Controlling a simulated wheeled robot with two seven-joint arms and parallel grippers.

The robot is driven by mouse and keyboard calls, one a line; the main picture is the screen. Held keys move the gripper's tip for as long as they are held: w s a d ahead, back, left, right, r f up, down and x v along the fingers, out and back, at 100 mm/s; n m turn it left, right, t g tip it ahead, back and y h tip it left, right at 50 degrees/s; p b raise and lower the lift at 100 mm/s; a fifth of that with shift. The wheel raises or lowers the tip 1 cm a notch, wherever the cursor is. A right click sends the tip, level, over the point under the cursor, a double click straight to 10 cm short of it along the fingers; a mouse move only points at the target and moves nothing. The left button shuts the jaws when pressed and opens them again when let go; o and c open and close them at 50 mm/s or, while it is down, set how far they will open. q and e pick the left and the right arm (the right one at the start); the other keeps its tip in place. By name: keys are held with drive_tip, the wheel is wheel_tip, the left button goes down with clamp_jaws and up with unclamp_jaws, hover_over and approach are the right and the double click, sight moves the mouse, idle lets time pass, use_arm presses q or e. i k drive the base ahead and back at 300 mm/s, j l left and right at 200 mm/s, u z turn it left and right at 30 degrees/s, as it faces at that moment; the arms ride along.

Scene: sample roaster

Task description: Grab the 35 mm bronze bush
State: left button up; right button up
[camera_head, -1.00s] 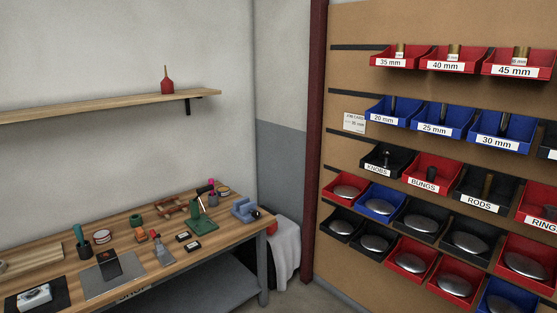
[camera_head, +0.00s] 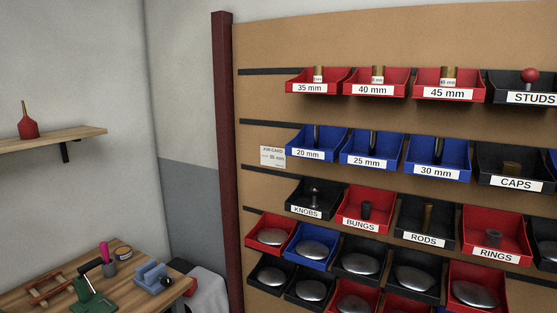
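The 35 mm bronze bush (camera_head: 318,73) stands in the red bin labelled 35 mm (camera_head: 310,88), at the left end of the top row on the brown panel. It is a small bronze cylinder with a pale tag on its front; its lower part is hidden by the bin front. Similar, larger bushes stand in the 40 mm bin (camera_head: 373,89) and the 45 mm bin (camera_head: 448,93) to its right. Neither of my grippers is in view.
Below are blue bins marked 20, 25 and 30 mm (camera_head: 436,172), then black and red bins. A job card (camera_head: 272,157) hangs left of them. A dark red post (camera_head: 228,160) edges the panel. A cluttered workbench (camera_head: 168,298) stands lower left, beneath a shelf (camera_head: 60,143).

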sight(319, 71)
drive_tip(key=i+j+z, duration=0.15)
drive_tip(key=j+z, duration=0.2)
drive_tip(key=j, duration=0.15)
drive_tip(key=i+j+z, duration=0.1)
drive_tip(key=j+z, duration=0.2)
drive_tip(key=j, duration=0.2)
drive_tip(key=j+z, duration=0.35)
drive_tip(key=j, duration=0.2)
drive_tip(key=i, duration=0.05)
